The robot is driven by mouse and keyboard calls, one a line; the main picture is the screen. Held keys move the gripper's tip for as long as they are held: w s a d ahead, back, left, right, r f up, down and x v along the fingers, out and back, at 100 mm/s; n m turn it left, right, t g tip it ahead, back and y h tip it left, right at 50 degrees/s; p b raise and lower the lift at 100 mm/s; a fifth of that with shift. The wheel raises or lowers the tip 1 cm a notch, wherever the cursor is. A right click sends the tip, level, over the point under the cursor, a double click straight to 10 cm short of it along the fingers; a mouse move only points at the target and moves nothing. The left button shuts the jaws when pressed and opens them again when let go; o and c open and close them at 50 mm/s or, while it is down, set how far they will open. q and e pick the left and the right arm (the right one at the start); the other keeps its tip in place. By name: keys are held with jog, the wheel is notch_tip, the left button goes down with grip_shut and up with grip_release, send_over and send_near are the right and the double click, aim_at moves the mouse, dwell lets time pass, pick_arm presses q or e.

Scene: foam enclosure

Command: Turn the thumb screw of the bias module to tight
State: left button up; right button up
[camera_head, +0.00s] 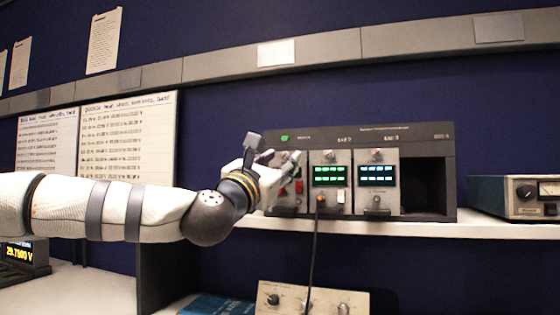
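A dark instrument rack (429,134) stands on the shelf and holds several light-faced modules. The leftmost module (287,205) is partly hidden by my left gripper. The middle module (329,201) has a green display and the right module (377,185) has a blue one. Small knob-like screws show on the module faces, one at the top of the middle module (329,155). The labels are too small to tell which module is the bias module. My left gripper (279,157) is at the upper part of the leftmost module; whether its fingers touch a screw is unclear. My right gripper is out of view.
An orange-ended dark cable (313,245) hangs from the middle module. A meter box (518,197) stands right on the white shelf (400,228). A box with knobs (297,300) is below. The rack's right bay (423,185) is dark and empty-looking.

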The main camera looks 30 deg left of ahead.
pick_arm(q)
jog(key=shift+w+a+r, duration=0.1)
jog(key=shift+w+r, duration=0.05)
jog(key=shift+w, duration=0.1)
jog(key=shift+c, duration=0.2)
grip_shut()
jog(key=shift+m, duration=0.4)
